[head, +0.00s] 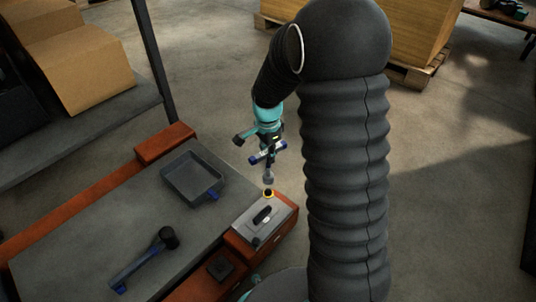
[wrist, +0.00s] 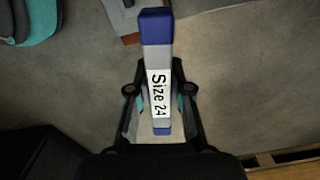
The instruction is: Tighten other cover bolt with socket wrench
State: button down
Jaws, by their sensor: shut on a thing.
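My gripper (head: 266,142) is shut on the socket wrench (head: 258,157), a silver bar with blue ends. In the wrist view the wrench (wrist: 157,55) lies between the two fingers (wrist: 160,90), with a "Size 24" label facing the camera. In the head view its socket points down just above a dark cover bolt (head: 268,192) with a yellow ring; I cannot tell whether they touch. The bolt is at the far corner of a grey cover (head: 245,224) with a black handle. Another dark bolt (head: 255,241) sits at the near corner.
A grey workbench top (head: 95,238) with orange-red edges bears an empty tray (head: 187,187) with a blue handle and a blue-handled mallet (head: 143,262). Cardboard boxes (head: 82,65) stand on a shelf at upper left, and a wooden crate (head: 420,40) at the back. My arm column hides the middle.

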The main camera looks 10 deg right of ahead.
jog(key=n, duration=0.3)
jog(key=shift+f+b, duration=0.3)
jog(key=shift+b, duration=0.05)
jog(key=n, duration=0.3)
jog(key=shift+f+n, duration=0.15)
jog(key=shift+n, duration=0.15)
jog(key=n, duration=0.3)
jog(key=shift+f, duration=0.2)
jog(key=n, duration=0.4)
jog(key=shift+d+f, duration=0.1)
jog(key=shift+f, duration=0.2)
jog(key=shift+f+n, duration=0.25)
jog(key=shift+n, duration=0.25)
jog(key=shift+f+b, duration=0.8)
jog(key=shift+f, duration=0.7)
